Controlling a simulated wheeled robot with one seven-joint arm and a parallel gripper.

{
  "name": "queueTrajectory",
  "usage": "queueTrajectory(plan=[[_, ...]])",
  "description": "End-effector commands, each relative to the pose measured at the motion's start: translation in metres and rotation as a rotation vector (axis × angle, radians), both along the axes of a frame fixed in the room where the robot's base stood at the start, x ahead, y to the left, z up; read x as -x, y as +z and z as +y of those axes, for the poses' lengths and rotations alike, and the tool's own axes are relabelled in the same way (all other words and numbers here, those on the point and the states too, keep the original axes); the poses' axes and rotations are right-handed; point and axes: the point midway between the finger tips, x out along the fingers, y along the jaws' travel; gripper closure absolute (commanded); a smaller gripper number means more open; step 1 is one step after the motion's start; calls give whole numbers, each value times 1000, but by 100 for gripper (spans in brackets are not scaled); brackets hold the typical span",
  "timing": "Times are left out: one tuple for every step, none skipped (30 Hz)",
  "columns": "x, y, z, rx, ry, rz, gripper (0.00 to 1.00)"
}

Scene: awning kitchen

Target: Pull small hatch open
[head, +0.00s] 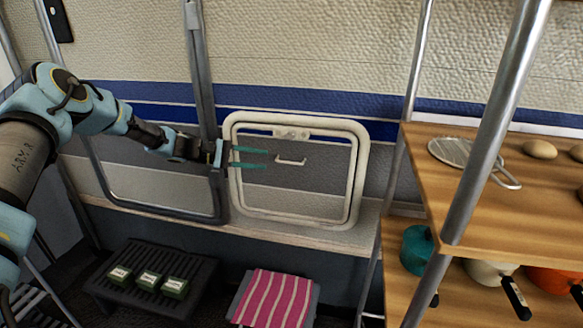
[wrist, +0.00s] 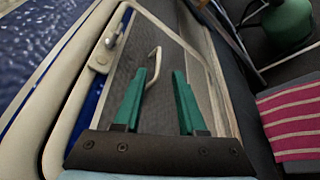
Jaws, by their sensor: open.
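The small hatch (head: 325,178) is a grey panel in a rounded cream frame on the caravan wall, in the middle of the head view. It looks shut. A small pale handle (head: 291,160) sits on its upper part, below a latch (head: 291,133) on the frame. My gripper (head: 267,158) is in front of the hatch's left part, to the left of the handle, with its green fingers open and empty. In the wrist view, the handle (wrist: 153,68) shows beyond and between the tips of the open fingers (wrist: 160,75). I cannot tell how far it is from them.
A dark-framed panel (head: 160,190) is left of the hatch. A black slatted stool (head: 150,285) with small boxes and a stool with a pink striped cloth (head: 272,298) stand below. A wooden shelf (head: 520,220) with pans and metal posts is at right.

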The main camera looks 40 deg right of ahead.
Motion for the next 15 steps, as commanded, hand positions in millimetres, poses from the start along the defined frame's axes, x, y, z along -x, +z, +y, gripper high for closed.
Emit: queueTrajectory(plan=[[4, 0, -4, 1, -2, 1, 60], [6, 0, -7, 0, -3, 1, 60], [9, -1, -11, -1, -4, 1, 60], [12, -3, -15, -2, -3, 0, 60], [16, -4, -19, -2, -4, -1, 60], [20, -5, -25, -2, -5, 0, 60], [24, -6, -29, -1, -4, 0, 60], [27, -8, -34, -2, -4, -1, 60], [32, -9, -39, -2, -4, -2, 60], [35, -11, -44, -3, -4, -1, 60], [38, -12, -48, -3, -4, -1, 60], [43, -14, -54, -2, -4, -1, 60], [45, -15, -57, -3, -3, -1, 60], [48, -16, -61, -4, -3, -2, 60], [51, -17, -65, -3, -3, -3, 60]])
